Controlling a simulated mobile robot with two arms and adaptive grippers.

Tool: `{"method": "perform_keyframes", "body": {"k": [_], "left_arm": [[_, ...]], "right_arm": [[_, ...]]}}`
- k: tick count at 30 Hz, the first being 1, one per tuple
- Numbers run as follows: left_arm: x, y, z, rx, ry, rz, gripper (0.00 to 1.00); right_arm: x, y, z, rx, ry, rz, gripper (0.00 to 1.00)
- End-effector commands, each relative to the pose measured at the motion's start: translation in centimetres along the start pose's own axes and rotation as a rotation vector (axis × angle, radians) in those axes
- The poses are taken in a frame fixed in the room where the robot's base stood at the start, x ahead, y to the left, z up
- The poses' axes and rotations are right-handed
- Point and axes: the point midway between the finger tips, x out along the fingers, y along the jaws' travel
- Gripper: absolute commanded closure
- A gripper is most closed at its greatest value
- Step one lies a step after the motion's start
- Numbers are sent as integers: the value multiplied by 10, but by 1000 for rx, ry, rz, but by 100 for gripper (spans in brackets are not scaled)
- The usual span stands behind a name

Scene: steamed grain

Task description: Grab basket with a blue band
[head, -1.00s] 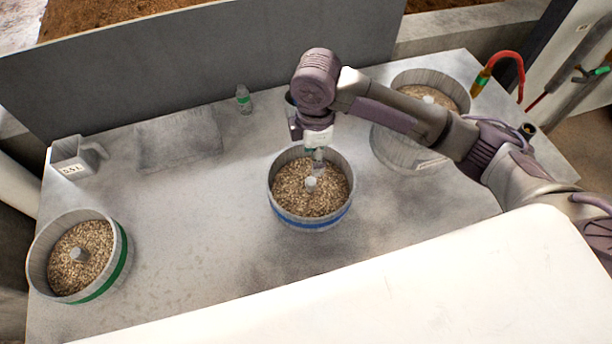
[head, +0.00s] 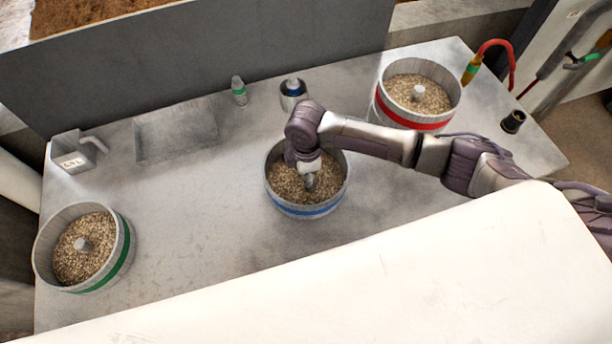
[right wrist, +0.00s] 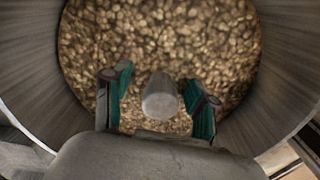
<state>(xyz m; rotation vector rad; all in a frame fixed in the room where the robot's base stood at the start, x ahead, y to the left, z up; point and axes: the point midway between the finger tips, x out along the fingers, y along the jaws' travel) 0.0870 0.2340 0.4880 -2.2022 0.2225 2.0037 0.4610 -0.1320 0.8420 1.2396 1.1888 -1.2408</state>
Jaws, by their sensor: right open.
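The basket with a blue band (head: 304,211) stands upright near the middle of the table, filled with grain. A grey peg (right wrist: 161,98) stands up from the grain at its centre. My right gripper (head: 309,183) reaches down into this basket from above. In the right wrist view its two green-padded fingers (right wrist: 158,100) are open, one on each side of the peg, with gaps between. In the head view the gripper and wrist hide the peg or most of it. My left gripper is in neither view.
A green-banded basket (head: 124,262) stands at the left and a red-banded basket (head: 412,123) at the back right, both with grain. A measuring jug (head: 72,156), a small bottle (head: 239,93) and a blue-and-white object (head: 293,90) stand farther back. Bare table lies between the baskets.

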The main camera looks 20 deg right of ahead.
Motion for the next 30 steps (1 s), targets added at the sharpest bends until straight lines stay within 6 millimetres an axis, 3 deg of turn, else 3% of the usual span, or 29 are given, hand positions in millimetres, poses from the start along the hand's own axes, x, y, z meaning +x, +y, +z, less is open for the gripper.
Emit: {"method": "perform_keyframes", "body": {"k": [6, 16, 30], "left_arm": [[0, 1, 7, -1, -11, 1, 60], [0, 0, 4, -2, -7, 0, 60], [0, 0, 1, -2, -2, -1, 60]], "right_arm": [[0, 0, 0, -1, 0, 0, 46], [0, 0, 0, 0, 0, 0, 100], [-1, 1, 0, 0, 1, 2, 100]]}}
